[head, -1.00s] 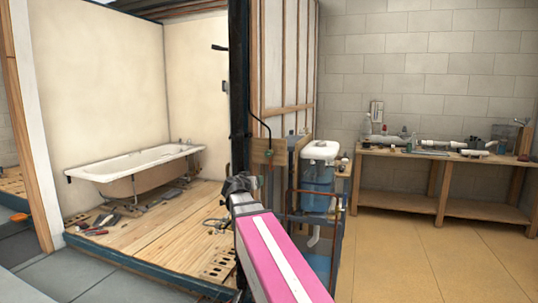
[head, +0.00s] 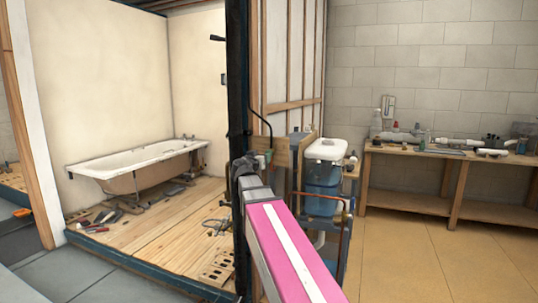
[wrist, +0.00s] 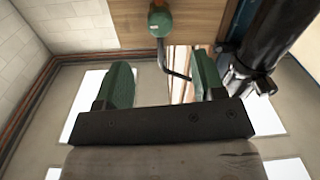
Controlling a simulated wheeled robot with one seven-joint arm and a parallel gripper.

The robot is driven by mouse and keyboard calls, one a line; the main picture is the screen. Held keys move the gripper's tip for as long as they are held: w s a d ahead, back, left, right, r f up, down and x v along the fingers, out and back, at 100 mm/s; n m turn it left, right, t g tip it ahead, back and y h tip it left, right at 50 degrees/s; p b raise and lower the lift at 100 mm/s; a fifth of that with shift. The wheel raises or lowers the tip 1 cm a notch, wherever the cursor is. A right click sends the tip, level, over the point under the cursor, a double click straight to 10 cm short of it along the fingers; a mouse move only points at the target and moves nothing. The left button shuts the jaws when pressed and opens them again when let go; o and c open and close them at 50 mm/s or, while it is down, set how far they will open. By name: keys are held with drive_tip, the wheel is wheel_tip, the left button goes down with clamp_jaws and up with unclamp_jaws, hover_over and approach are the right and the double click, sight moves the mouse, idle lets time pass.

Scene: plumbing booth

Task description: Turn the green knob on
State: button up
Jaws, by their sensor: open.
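The green knob (wrist: 159,20) shows at the top of the wrist view, on a wooden board (wrist: 193,12), with a dark bent pipe below it. My gripper (wrist: 163,80) is open and empty, its two green fingers apart. The knob lies ahead of the gap between them, apart from both fingertips. In the head view my gripper (head: 243,166) is a small dark shape at the far end of my pink arm, left of the board (head: 281,153). A small green spot beside the board there seems to be the knob, but it is too small to be sure.
A dark upright post (head: 237,80) stands close to my gripper in the head view. A white basin (head: 327,149) over a blue container stands to the right. A bathtub (head: 140,160) is at left, a workbench (head: 410,160) at right. Open floor lies at front right.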

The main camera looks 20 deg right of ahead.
drive_tip(key=x, duration=1)
drive_tip(key=shift+s, duration=0.1)
drive_tip(key=c, duration=0.9)
